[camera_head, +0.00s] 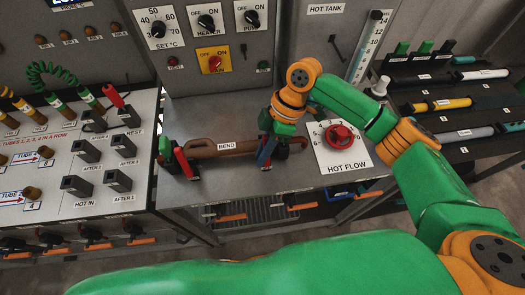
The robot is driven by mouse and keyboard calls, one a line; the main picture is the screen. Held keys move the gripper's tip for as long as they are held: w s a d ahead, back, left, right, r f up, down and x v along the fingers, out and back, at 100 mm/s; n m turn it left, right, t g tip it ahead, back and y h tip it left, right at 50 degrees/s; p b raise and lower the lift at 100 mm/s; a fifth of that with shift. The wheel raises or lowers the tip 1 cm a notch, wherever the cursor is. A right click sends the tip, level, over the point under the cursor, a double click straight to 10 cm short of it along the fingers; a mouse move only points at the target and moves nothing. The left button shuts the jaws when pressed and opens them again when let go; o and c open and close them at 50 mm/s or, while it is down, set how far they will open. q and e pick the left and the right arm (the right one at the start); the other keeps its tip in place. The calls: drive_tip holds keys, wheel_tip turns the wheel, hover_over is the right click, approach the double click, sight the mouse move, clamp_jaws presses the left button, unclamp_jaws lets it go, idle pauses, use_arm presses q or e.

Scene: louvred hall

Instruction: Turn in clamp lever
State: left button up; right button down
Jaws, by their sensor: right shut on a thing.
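A brown tube labelled BEND (226,147) lies across the steel bench between two clamps. The left clamp has a red lever (183,161). At the right clamp, a blue clamp lever (267,153) slants down towards the front of the bench. My right gripper (275,138) comes down from above at the right end of the tube and is shut on this clamp lever. The fingertips and part of the right clamp are hidden behind the gripper. My left gripper is not in view.
A red HOT FLOW knob (340,136) on a white plate stands close right of my right gripper. A control panel (215,40) rises behind the bench. A panel of sockets and tubes (90,150) is at left. Black racks (455,95) with coloured tubes are at right.

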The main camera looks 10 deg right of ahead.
drive_tip(key=shift+w+g, duration=0.2)
drive_tip(key=shift+g, duration=0.2)
drive_tip(key=g+b, duration=0.1)
drive_tip(key=b, duration=0.2)
drive_tip(key=w+g+b, duration=0.1)
drive_tip(key=b, duration=0.2)
drive_tip(key=shift+w+a+f+m+g+b, duration=0.1)
drive_tip(key=shift+w+f+m+g+b, duration=0.05)
drive_tip(key=shift+f+m+g+b, duration=0.2)
drive_tip(key=shift+r, duration=0.4)
drive_tip(key=c, duration=0.8)
unclamp_jaws()
drive_tip(key=shift+c, duration=0.2)
